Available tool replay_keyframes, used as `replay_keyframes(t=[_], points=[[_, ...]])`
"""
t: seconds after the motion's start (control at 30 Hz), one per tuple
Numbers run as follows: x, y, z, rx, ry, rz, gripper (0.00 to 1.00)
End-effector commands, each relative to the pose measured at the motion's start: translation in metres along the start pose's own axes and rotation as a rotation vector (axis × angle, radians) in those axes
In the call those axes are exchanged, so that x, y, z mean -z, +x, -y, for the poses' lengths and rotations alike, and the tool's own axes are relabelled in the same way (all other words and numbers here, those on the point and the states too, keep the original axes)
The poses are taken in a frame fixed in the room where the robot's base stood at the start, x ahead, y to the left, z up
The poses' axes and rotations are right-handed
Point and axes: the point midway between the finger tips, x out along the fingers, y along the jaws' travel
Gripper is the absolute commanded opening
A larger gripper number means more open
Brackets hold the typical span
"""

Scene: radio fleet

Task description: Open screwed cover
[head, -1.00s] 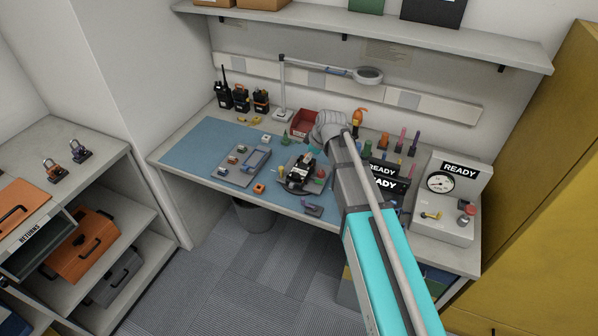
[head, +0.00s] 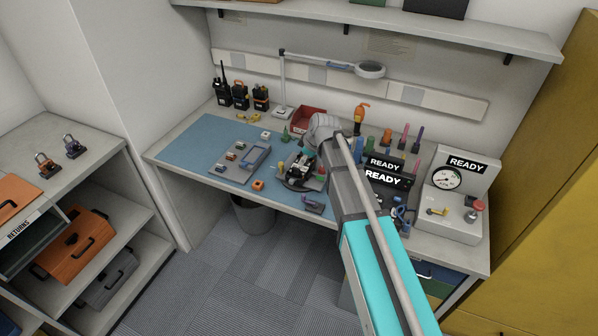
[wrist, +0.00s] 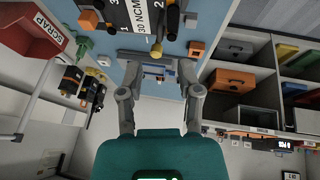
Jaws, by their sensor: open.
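No screwed cover can be told for certain. In the head view a grey fixture plate (head: 226,174) lies on the blue mat and carries a blue-grey box (head: 258,156) and small coloured parts. Right of it stands a dark holder (head: 291,183) with coloured handles around it. In the wrist view my gripper (wrist: 159,103) is open and empty, with its fingers wide apart. Beyond them, part of a grey and blue object (wrist: 153,68) shows; its details are too small to tell. The dark rack marked 30 NCM (wrist: 120,12) is at the top. In the head view my arm hides my fingers.
A red bin (head: 309,118) and radios (head: 240,96) stand at the back of the bench. A lamp (head: 370,70) reaches above it. READY displays (head: 383,179) and a gauge box (head: 447,180) are at the right. The mat's left part (head: 200,140) is clear.

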Motion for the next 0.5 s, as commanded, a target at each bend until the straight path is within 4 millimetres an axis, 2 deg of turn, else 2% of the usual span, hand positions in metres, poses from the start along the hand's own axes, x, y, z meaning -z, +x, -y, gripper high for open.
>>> replay_keyframes(t=[0.03, 0.5], points=[[-0.001, 0.009, 0.0, 0.0, 0.0, 0.0, 0.46], [-0.001, 0.047, 0.0, 0.0, 0.0, 0.0, 0.46]])
